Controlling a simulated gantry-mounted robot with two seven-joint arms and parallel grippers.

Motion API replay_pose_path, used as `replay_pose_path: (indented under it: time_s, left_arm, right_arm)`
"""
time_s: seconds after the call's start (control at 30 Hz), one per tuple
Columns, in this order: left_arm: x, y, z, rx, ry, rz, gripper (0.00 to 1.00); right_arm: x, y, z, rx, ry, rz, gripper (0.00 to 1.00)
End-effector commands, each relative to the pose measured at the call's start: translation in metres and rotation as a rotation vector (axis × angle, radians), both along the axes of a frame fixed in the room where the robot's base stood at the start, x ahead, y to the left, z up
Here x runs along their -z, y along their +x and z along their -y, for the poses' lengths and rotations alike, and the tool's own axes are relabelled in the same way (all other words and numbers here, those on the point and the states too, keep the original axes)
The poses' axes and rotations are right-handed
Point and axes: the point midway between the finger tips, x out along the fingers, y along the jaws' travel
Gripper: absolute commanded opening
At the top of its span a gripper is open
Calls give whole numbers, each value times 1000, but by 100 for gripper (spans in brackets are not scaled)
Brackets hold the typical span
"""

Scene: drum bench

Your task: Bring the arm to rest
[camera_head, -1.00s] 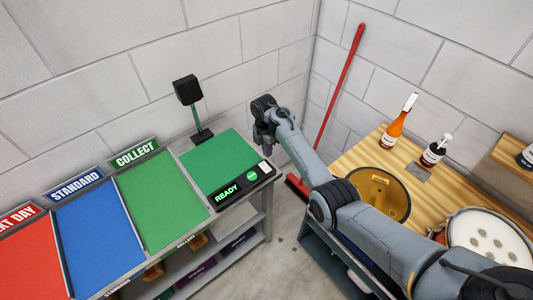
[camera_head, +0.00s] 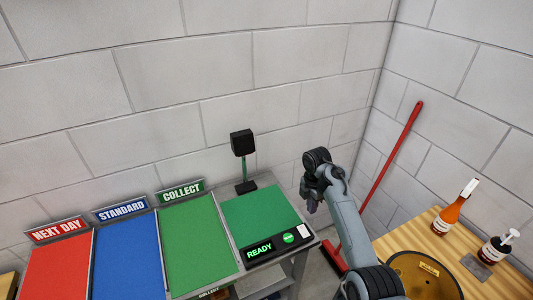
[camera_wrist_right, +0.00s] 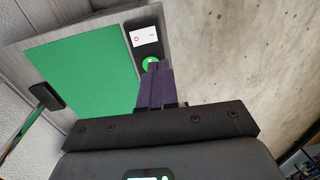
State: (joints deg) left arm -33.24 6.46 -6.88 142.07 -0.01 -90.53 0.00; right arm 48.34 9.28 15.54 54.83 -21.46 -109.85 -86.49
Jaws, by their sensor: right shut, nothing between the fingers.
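My right arm comes in from the lower right in the head view. Its right gripper (camera_head: 311,205) hangs beside the right edge of the green weighing pad (camera_head: 258,215), above floor level and apart from the wooden bench. In the right wrist view, the gripper's purple fingers (camera_wrist_right: 154,84) are together with nothing between them. They overlap the green round button (camera_wrist_right: 151,63) in the picture; I cannot tell whether they touch it. The green pad (camera_wrist_right: 85,65) shows there too. My left gripper is not in view.
Red (camera_head: 55,268), blue (camera_head: 130,260) and green (camera_head: 190,250) trays stand left of the pad. A black device on a post (camera_head: 242,143) stands behind it. A red broom (camera_head: 395,160) leans in the corner. Bottles (camera_head: 450,213) and a drum (camera_head: 425,275) occupy the right bench.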

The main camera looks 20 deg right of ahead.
Motion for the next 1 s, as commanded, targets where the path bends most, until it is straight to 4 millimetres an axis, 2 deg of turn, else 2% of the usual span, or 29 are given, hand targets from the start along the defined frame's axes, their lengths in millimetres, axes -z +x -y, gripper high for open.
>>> replay_pose_path:
  time_s: [0.13, 0.27, 0.37, 0.47, 0.5, 0.6, 0.7, 0.8, 0.9, 1.0]
  left_arm:
    - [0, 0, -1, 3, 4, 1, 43]
    - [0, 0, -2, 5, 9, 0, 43]
    - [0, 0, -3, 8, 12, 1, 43]
    - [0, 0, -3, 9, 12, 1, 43]
    - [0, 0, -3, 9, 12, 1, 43]
    - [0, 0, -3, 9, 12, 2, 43]
    - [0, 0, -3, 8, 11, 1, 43]
    - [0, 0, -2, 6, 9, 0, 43]
    - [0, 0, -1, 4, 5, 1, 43]
    - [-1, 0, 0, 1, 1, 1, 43]
  right_arm:
    - [19, -11, 0, 0, 0, -32, 0]
    - [63, -39, -1, -2, 1, -108, 0]
    - [112, -77, -4, -9, -5, -199, 0]
    - [164, -129, -6, -25, -29, -292, 0]
    - [183, -153, -7, -33, -43, -324, 0]
    - [219, -207, -12, -49, -81, -373, 0]
    - [243, -258, -20, -43, -124, -389, 0]
    - [257, -305, -34, -2, -168, -373, 0]
    - [259, -347, -53, 72, -206, -325, 0]
    - [248, -382, -78, 186, -225, -242, 0]
